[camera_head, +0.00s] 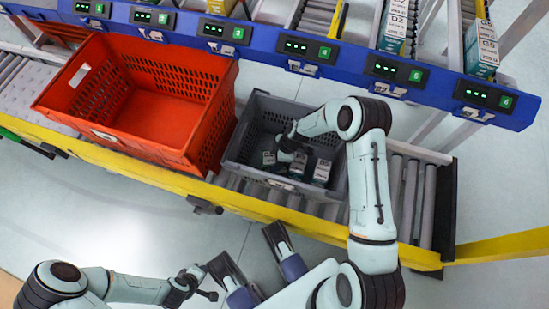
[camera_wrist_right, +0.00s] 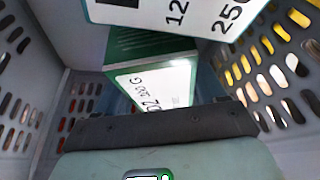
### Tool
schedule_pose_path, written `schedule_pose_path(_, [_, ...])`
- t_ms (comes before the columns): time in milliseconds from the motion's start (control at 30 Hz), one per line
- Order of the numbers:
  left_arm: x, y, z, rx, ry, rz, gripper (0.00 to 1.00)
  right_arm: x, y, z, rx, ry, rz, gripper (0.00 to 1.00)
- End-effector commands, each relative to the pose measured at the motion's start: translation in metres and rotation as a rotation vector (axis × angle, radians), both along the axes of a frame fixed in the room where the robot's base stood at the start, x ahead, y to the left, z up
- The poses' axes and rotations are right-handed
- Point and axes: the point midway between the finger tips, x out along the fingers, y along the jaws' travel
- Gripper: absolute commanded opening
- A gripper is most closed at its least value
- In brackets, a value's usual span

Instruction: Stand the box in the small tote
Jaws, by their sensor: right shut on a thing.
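The small grey tote (camera_head: 240,150) stands on the roller conveyor, right of the large orange tote. My right gripper (camera_head: 287,150) reaches down into it and is shut on a green and white box (camera_wrist_right: 150,75), seen just beyond the dark finger in the wrist view. The held box looks tilted in that view; its lower part is hidden, so I cannot tell whether it touches the floor. Another white-faced box (camera_wrist_right: 200,14) is close at the top of the wrist view. My left gripper (camera_head: 203,283) is at the lower left, away from the totes; its jaws are unclear.
Small boxes stand inside the grey tote, one at its right side (camera_head: 321,171). The orange tote (camera_head: 190,75) looks empty. A blue rail (camera_head: 260,40) with green displays runs behind; a yellow conveyor edge (camera_head: 240,203) runs in front. Bare rollers (camera_head: 411,200) lie right of the grey tote.

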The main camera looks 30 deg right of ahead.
Motion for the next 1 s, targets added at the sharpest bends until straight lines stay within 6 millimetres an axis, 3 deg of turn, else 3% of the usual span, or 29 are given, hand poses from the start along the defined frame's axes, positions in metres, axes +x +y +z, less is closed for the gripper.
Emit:
schedule_pose_path(433, [-0.01, 0.002, -0.009, -0.002, 0.035, 0.002, 0.43, 0.0, 0.0, -0.007, 0.0, 0.001, 0.0, 0.35])
schedule_pose_path(467, [-0.011, 0.002, -0.009, -0.002, 0.036, 0.003, 0.43, 0.0, 0.0, -0.007, 0.001, 0.001, -0.001, 0.77])
schedule_pose_path(500, [-0.01, 0.002, -0.009, -0.002, 0.035, 0.002, 0.43, 0.0, 0.0, -0.006, 0.001, 0.001, -0.001, 0.9])
schedule_pose_path(533, [-0.01, 0.002, -0.009, -0.002, 0.035, 0.002, 0.43, 0.0, 0.0, -0.006, 0.0, 0.001, 0.0, 0.96])
schedule_pose_path(867, [-0.009, 0.001, -0.007, -0.001, 0.029, 0.002, 0.43, 0.0, 0.0, -0.005, 0.0, 0.001, 0.0, 0.96])
schedule_pose_path(1000, [0.003, 0.0, 0.004, 0.0, -0.009, 0.0, 0.43, 0.0, 0.0, 0.005, -0.001, -0.001, 0.001, 0.96])
